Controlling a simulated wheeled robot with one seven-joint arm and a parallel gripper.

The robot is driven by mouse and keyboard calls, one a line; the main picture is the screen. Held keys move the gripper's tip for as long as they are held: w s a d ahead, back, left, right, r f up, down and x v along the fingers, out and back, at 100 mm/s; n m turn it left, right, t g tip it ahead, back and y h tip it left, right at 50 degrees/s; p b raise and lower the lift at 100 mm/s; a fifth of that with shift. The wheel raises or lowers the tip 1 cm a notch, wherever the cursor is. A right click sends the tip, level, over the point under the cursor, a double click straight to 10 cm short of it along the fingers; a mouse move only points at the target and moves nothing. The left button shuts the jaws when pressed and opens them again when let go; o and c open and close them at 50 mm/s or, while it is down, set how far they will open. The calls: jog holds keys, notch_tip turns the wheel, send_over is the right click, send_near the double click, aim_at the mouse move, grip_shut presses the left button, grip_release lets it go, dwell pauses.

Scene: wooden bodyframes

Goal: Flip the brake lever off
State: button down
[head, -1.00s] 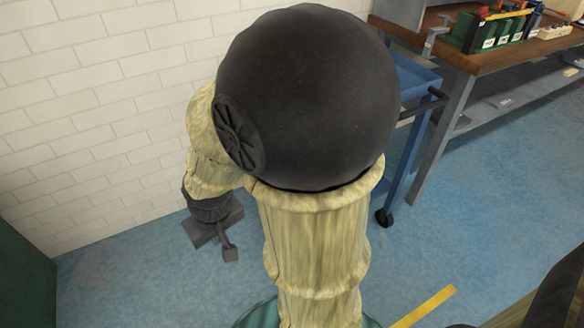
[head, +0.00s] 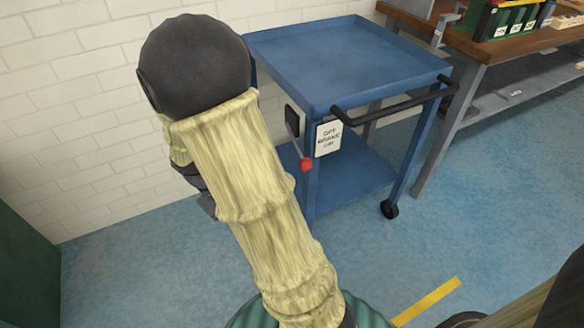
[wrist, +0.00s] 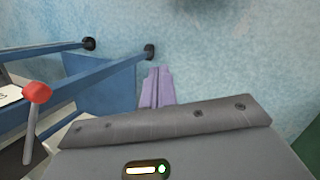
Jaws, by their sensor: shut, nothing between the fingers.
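The brake lever (head: 298,143) is a grey rod on a black mount at the left side of the blue cart. Its red knob (head: 306,165) hangs below the mount, beside a white sign. In the wrist view the red knob (wrist: 37,92) and its rod are at the left edge. My gripper's pale purple fingers (wrist: 157,72) are together and empty, to the right of the knob and apart from it. In the head view my arm hides most of my gripper; only a dark part shows left of the arm.
The blue cart (head: 350,60) has a black handle (head: 400,103), a lower shelf and casters. A workbench (head: 480,45) with bins stands at the right. A white brick wall (head: 70,120) is behind my arm. Blue floor (head: 130,265) is open at the lower left.

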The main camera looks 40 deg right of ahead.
aim_at(297, 146)
jog(key=w+d+f+g+h+b, duration=0.2)
jog(key=w+d+g+h, duration=0.3)
jog(key=w+d+h, duration=0.6)
jog(key=f+h, duration=0.1)
jog(key=h, duration=0.2)
jog(key=shift+w+b, duration=0.35)
jog(key=shift+w, duration=0.05)
jog(key=shift+f+g, duration=0.1)
jog(key=shift+g, duration=0.3)
jog(key=s+d+r+b, duration=0.3)
jog(key=s+d+b, duration=0.2)
jog(key=s+d, duration=0.2)
jog(key=shift+s+d, duration=0.35)
jog(key=shift+d, duration=0.25)
jog(key=shift+s+r, duration=0.1)
jog(key=shift+r, duration=0.2)
